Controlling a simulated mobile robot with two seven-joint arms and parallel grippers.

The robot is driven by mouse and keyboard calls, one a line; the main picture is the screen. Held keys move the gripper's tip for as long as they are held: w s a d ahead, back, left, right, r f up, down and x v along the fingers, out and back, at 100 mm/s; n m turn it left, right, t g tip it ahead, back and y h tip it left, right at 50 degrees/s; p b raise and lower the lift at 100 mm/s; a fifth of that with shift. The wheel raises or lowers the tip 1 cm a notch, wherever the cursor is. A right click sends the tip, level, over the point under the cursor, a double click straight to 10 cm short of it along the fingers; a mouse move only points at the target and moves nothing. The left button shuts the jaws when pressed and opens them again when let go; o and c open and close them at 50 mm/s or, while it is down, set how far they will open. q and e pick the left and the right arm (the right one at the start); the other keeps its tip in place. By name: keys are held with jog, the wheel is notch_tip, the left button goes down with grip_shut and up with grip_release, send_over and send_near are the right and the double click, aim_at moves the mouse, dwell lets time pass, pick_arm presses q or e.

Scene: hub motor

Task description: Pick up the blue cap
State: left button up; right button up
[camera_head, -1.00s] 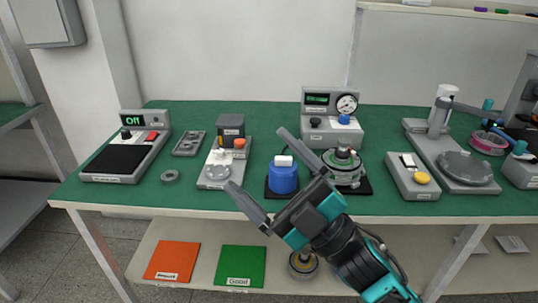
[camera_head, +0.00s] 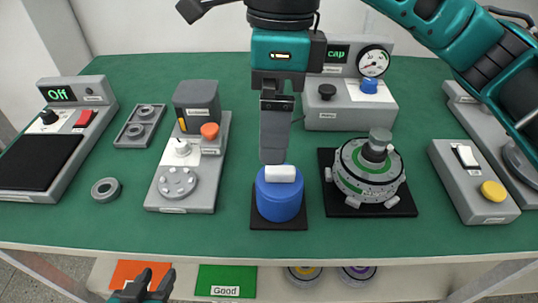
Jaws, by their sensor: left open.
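The blue cap (camera_head: 279,203) is a rounded blue cylinder with a white block on top. It stands upright on a dark square mat (camera_head: 265,222) near the table's front edge. My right gripper (camera_head: 274,158) points straight down over it, its arm coming in from the upper right. Its fingers are seen edge-on, so their gap is hidden. The near fingertip reaches the back of the white block; I cannot tell whether they touch. My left gripper (camera_head: 147,281) is at the bottom left, below the table's front edge, open and empty.
A round grey hub motor (camera_head: 368,172) stands on a dark mat right of the cap. A grey press-like device (camera_head: 190,165) is to the left. A gauge box (camera_head: 347,105) stands behind. A switch box (camera_head: 474,185) is at right. Green table shows between them.

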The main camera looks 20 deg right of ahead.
jog(key=w+d, duration=0.1)
jog(key=b, duration=0.1)
send_over(280, 168)
jog(key=shift+t+h, duration=0.3)
jog(key=shift+h, duration=0.1)
notch_tip(280, 168, down, 6)
jog(key=shift+s+a+r, duration=0.1)
jog(key=shift+a, duration=0.05)
jog(key=shift+f+b, duration=0.55)
jog(key=shift+f, duration=2.65)
pick_arm(q)
notch_tip(280, 168, down, 3)
jog(key=shift+r, duration=0.2)
jog(key=shift+w, duration=0.1)
pick_arm(e)
jog(key=shift+c, duration=0.7)
jog(key=c, duration=0.9)
